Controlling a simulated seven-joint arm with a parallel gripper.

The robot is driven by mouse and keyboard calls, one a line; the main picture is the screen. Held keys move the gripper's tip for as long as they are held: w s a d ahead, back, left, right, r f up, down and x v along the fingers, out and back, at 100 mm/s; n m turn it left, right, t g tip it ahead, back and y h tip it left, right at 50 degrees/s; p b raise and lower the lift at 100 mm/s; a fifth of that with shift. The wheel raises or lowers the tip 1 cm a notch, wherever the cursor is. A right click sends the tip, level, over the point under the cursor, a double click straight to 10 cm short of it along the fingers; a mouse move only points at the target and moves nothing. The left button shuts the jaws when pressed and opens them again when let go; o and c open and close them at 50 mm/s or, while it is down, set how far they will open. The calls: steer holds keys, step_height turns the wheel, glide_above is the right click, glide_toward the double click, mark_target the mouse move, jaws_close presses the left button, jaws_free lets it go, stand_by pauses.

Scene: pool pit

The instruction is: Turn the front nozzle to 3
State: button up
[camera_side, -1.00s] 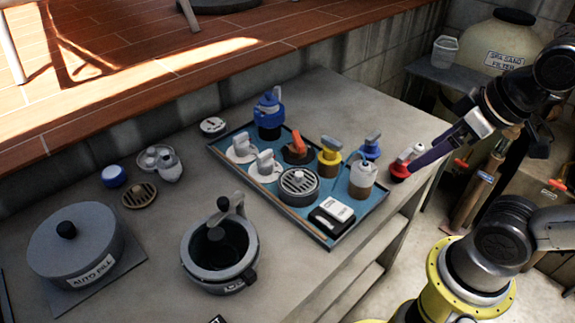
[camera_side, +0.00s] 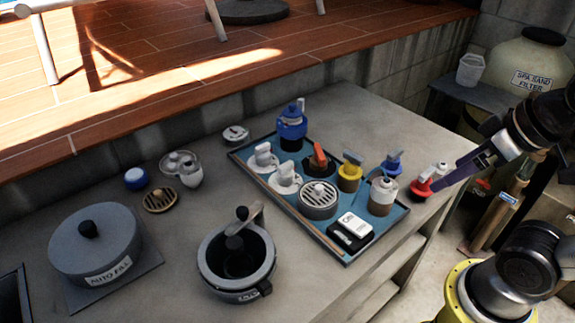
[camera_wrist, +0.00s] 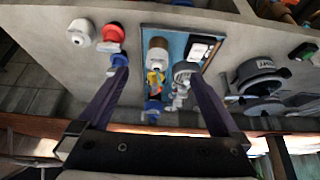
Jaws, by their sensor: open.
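Two white nozzles with upright grips stand on round white bases at the left of the blue tray (camera_side: 322,222). One is the back white nozzle (camera_side: 263,155), the other the white nozzle nearer the camera (camera_side: 285,176). I cannot tell for sure which is the front nozzle, and no numbers on them are legible. My gripper (camera_side: 440,184) is at the tray's right, beside a red-based fitting (camera_side: 421,188), well away from the white nozzles. In the wrist view my gripper (camera_wrist: 158,74) is open, its two purple fingers wide apart with nothing held.
The tray also holds a blue fitting (camera_side: 291,125), an orange-handled fitting (camera_side: 318,160), a yellow one (camera_side: 350,172), a round grate (camera_side: 318,199) and a white bottle (camera_side: 382,194). A grey pot (camera_side: 237,275) stands in front. The counter's back right is clear.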

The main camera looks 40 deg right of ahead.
steer(key=shift+n, duration=0.3)
steer(key=c, duration=0.5)
steer(key=shift+s+n, duration=0.2)
steer(key=shift+n, duration=0.3)
steer(key=shift+c, duration=1.1)
steer(key=w+r+n, duration=0.1)
steer(key=r+n, duration=0.1)
steer(key=w+r+n, duration=0.2)
steer(key=r, duration=0.1)
steer(key=w+r+n, duration=0.1)
steer(key=r, duration=0.1)
steer(key=shift+w+a+r+n+g, duration=0.2)
steer(key=shift+w+r+n+g, duration=0.1)
steer(key=shift+w+r+n, duration=0.1)
steer(key=w+a+r+n+g, duration=0.1)
steer(key=w+r+n, duration=0.15)
steer(key=w, duration=0.25)
steer(key=w+a+r+n, duration=0.1)
steer(key=w+r+n, duration=0.15)
steer(key=w, duration=0.25)
steer(key=n+g, duration=0.4)
steer(key=n, duration=0.2)
glide_above(285, 164)
step_height(285, 164, down, 13)
step_height(285, 164, down, 13)
steer(key=shift+s+f, duration=0.1)
